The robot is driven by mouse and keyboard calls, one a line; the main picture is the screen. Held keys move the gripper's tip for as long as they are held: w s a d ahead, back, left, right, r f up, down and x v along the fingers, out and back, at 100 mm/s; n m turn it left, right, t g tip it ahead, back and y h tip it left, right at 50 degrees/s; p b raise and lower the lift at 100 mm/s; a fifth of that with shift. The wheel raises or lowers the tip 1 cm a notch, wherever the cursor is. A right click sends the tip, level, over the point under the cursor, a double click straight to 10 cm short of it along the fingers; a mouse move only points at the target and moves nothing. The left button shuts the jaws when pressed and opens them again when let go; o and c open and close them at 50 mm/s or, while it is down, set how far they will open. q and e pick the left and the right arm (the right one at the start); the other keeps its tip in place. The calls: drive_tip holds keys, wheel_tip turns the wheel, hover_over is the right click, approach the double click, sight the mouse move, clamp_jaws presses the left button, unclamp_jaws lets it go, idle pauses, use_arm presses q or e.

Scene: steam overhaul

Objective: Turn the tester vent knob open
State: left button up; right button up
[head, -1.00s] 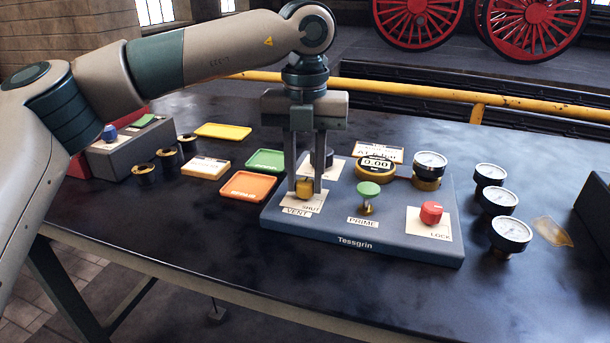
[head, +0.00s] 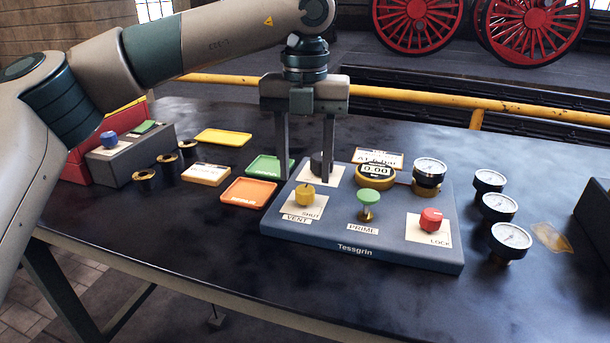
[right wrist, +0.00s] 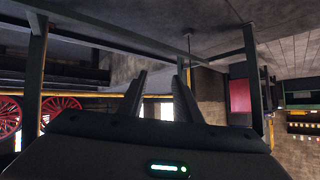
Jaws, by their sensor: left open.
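The yellow vent knob (head: 305,196) sits at the front left of the blue-grey Tessgrin tester (head: 400,251) in the head view. It stands on a white plate marked SHUT, with a VENT label in front. The way its pointer is turned is too small to tell. My left gripper (head: 306,178) is open and empty, its two fingers pointing down above and behind the knob, clear of it. A dark knob (head: 320,163) behind is partly covered by a finger. My right gripper (right wrist: 163,75) shows in the right wrist view with its fingers apart and nothing between them.
The tester also carries a green PRIME button (head: 369,196), a red LOCK knob (head: 431,219), a display reading 0.00 (head: 375,171) and a gauge (head: 430,168). Loose gauges (head: 510,237) stand to the right. An orange tray (head: 248,192) and a green tray (head: 270,167) lie left.

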sight(305, 189)
use_arm(q)
wheel_tip(305, 189, up, 14)
drive_tip(key=p, duration=0.1)
drive_tip(key=shift+p, duration=0.35)
use_arm(e)
drive_tip(key=s+d+f+g, duration=0.1)
drive_tip(key=s+d+f+g+h, duration=0.1)
drive_tip(key=s+f, duration=0.1)
drive_tip(key=shift+s+d+g, duration=0.15)
drive_tip(key=shift+d+g, duration=0.05)
drive_tip(key=shift+g, duration=0.2)
